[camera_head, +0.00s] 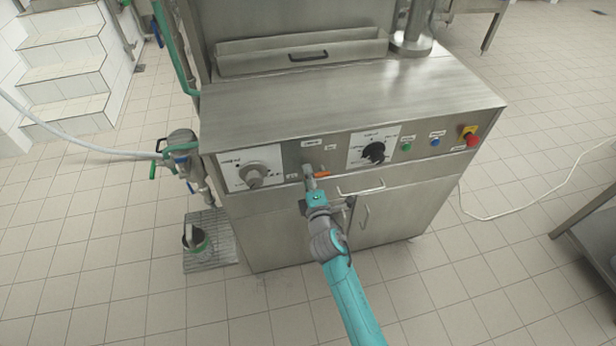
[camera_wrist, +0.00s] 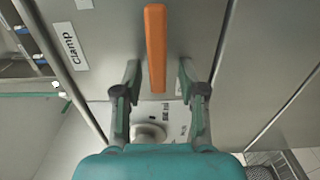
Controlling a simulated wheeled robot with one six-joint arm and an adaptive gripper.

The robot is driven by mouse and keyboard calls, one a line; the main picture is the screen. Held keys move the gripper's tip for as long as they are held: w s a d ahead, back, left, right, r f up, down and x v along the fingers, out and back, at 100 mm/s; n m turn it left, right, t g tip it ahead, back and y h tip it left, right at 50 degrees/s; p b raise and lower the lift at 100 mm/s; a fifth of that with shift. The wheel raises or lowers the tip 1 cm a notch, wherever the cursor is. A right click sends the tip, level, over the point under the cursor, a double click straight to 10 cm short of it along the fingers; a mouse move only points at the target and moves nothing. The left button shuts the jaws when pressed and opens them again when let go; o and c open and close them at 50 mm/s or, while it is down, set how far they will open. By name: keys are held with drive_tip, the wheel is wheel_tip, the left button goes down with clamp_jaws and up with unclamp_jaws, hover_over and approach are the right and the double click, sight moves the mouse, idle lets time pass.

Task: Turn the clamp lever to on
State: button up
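The clamp lever (camera_head: 322,174) is an orange bar on the front panel of the steel machine, lying roughly sideways in the head view. In the wrist view the orange lever (camera_wrist: 155,45) runs up the picture. My gripper (camera_head: 308,170) is at the panel by the lever and hides part of it. In the wrist view my gripper (camera_wrist: 159,72) is open, with one finger on each side of the lever's lower end and a visible gap to both. The "Clamp" label (camera_wrist: 69,46) is left of the lever.
A grey knob (camera_head: 253,174) on a white dial plate is left of the lever; a black knob (camera_head: 374,152) is to the right. Green and blue buttons and a red emergency stop (camera_head: 472,139) are farther right. A door handle (camera_head: 362,188) sticks out below the panel.

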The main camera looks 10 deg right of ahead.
drive_tip(key=s, duration=1.2)
idle(0.4)
